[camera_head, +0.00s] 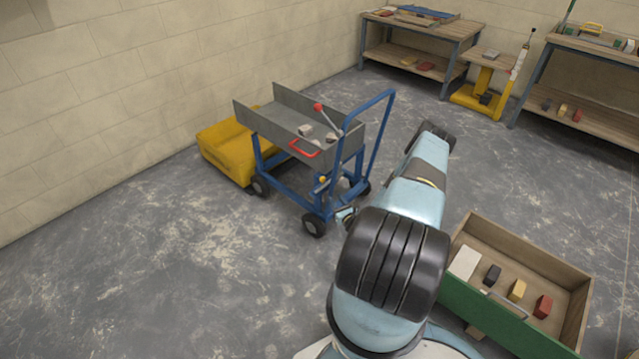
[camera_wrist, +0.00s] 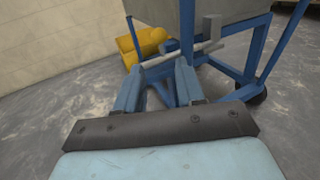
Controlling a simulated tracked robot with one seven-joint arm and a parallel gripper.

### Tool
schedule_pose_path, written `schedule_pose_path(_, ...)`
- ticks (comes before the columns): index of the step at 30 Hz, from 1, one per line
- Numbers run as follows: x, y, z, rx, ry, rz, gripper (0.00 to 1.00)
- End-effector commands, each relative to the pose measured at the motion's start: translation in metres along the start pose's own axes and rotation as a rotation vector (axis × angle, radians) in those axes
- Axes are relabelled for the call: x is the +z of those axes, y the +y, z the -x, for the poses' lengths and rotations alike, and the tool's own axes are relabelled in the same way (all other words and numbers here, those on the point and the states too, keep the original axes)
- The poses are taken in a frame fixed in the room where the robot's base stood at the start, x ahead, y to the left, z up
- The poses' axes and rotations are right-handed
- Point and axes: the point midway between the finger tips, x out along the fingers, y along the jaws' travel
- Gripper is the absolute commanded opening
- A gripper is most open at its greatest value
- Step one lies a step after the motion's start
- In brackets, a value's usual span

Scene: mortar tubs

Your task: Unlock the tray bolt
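The blue cart (camera_head: 290,185) carries a grey tray (camera_head: 270,125) that is open at the top. A small yellow knob (camera_head: 323,180) sits low on the cart's near end, with small metal parts beside it. In the wrist view, a grey rod with an upright handle, which looks like the tray bolt (camera_wrist: 205,46), crosses in front of the blue frame. In the head view my arm partly hides the gripper.
A red-knobbed lever (camera_head: 318,107) and a red handle (camera_head: 305,148) are on the tray, with grey lumps inside. A yellow tub (camera_head: 225,155) stands behind the cart by the wall. A green-fronted drawer (camera_head: 490,310) with blocks is at right. Floor left of the cart is clear.

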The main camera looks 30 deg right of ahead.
Motion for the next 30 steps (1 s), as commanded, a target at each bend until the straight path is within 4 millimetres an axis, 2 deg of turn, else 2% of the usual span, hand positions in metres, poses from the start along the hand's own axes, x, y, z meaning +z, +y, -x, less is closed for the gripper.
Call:
schedule_pose_path(5,0.001,0.001,-0.022,0.004,-0.003,0.001,0.38)
schedule_pose_path(21,0.001,0.001,-0.113,0.003,-0.003,0.002,0.38)
schedule_pose_path(30,0.001,0.0,-0.134,0.002,-0.001,0.001,0.38)
